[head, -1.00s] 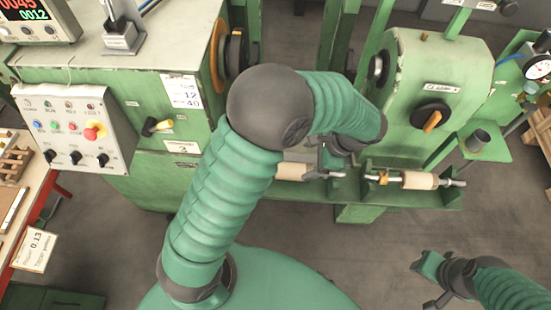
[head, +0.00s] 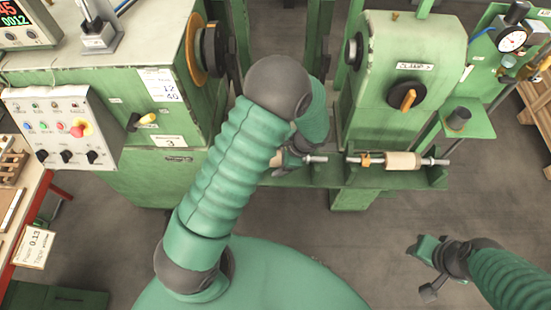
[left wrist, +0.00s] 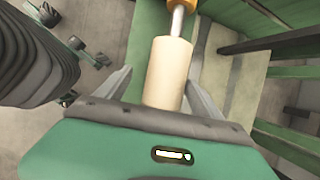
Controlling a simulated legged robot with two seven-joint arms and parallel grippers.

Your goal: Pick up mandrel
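A mandrel, a beige cylinder on a metal shaft, lies along the green shelf. Its beige body (left wrist: 168,72) fills the middle of the left wrist view; in the head view its shaft end (head: 315,159) shows beside my left gripper (head: 289,163), which hides most of the body. In the left wrist view the gripper's fingers are apart, one on each side of the body, with gaps visible. A second mandrel (head: 403,161) lies on the shelf further right. My right gripper (head: 428,265) hangs over the floor at lower right, clear of everything; its finger gap is unclear.
The green shelf (head: 350,180) runs between the control cabinet (head: 150,130) and the clamp housing (head: 405,75). Green posts rise behind it. A dial gauge (head: 512,39) stands at the upper right. The floor (head: 400,225) in front of the shelf is clear.

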